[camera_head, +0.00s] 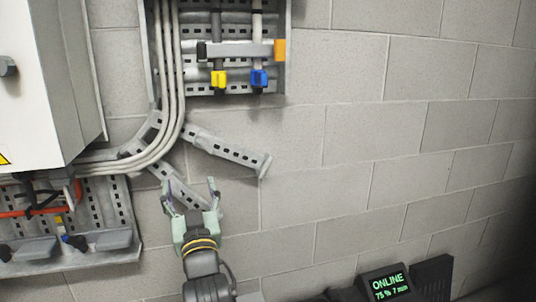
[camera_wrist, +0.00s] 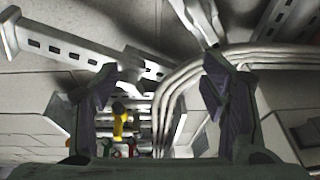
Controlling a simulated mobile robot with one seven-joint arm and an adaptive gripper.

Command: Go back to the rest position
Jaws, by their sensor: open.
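My gripper (camera_head: 191,184) is raised in front of the block wall in the head view, below the slanted metal bracket. Its two fingers are spread apart with nothing between them. In the wrist view my gripper (camera_wrist: 160,95) shows as two dark-padded fingers at left and right, with a clear gap. Through the gap I see a yellow connector (camera_wrist: 121,122) farther off, not touched. Whether the fingertips touch the bracket behind them cannot be told.
A slotted bracket (camera_head: 228,150) juts from the wall beside grey cables (camera_head: 172,60). A white cabinet (camera_head: 50,90) stands at left above a lower perforated panel (camera_head: 115,215). Yellow (camera_head: 218,79) and blue (camera_head: 259,78) connectors hang from the upper panel. The wall at right is bare.

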